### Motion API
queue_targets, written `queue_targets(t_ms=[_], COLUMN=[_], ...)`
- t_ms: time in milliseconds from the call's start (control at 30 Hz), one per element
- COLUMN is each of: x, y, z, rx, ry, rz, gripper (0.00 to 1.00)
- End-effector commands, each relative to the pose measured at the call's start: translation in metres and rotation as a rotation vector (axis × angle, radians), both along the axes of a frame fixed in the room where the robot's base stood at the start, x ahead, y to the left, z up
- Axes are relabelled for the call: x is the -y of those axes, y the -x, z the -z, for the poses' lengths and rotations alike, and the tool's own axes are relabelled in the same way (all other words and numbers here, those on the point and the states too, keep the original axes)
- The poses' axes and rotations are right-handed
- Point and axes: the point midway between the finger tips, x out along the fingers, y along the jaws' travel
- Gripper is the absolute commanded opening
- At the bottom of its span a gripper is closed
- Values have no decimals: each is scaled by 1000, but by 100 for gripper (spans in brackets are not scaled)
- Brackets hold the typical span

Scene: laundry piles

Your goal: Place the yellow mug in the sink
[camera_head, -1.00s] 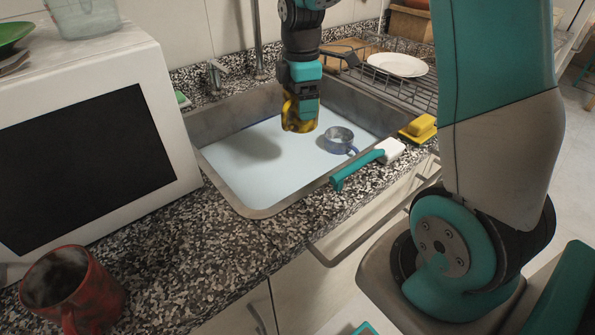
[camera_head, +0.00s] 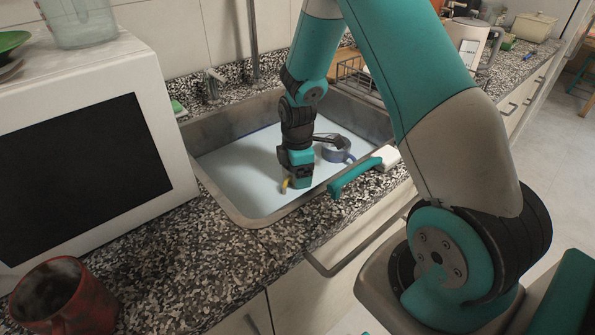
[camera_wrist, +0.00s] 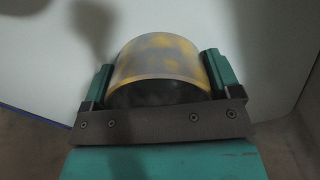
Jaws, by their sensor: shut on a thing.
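My gripper (camera_head: 297,184) is down inside the sink (camera_head: 231,217), over its left-centre part. It is shut on the yellow mug (camera_head: 285,185), of which only a small yellow bit shows in the head view. In the wrist view the mug (camera_wrist: 160,58) sits between both green fingers, yellow with grey patches and a dark opening towards the camera. The sink holds a pale, flat bluish surface. I cannot tell whether the mug touches it.
A blue-grey mug (camera_head: 337,150) stands in the sink right of my gripper. A teal-handled brush (camera_head: 355,177) lies on the front edge. A white microwave (camera_head: 85,150) and red mug (camera_head: 62,298) are at left. A tap (camera_head: 212,82) stands behind.

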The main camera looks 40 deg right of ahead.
Motion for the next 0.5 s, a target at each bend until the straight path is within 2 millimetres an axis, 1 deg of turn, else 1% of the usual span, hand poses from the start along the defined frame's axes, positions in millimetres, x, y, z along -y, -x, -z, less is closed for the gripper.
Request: queue_targets(t_ms=[167,300,333,400,500], x=[0,0,0,0,0], y=[-1,-1,-1,-1,-1], z=[-1,3,3,2,2], rx=[3,2,2,2,2], ry=[1,1,1,1,1], rz=[0,0,0,0,0], gripper=[51,51,88,100,100])
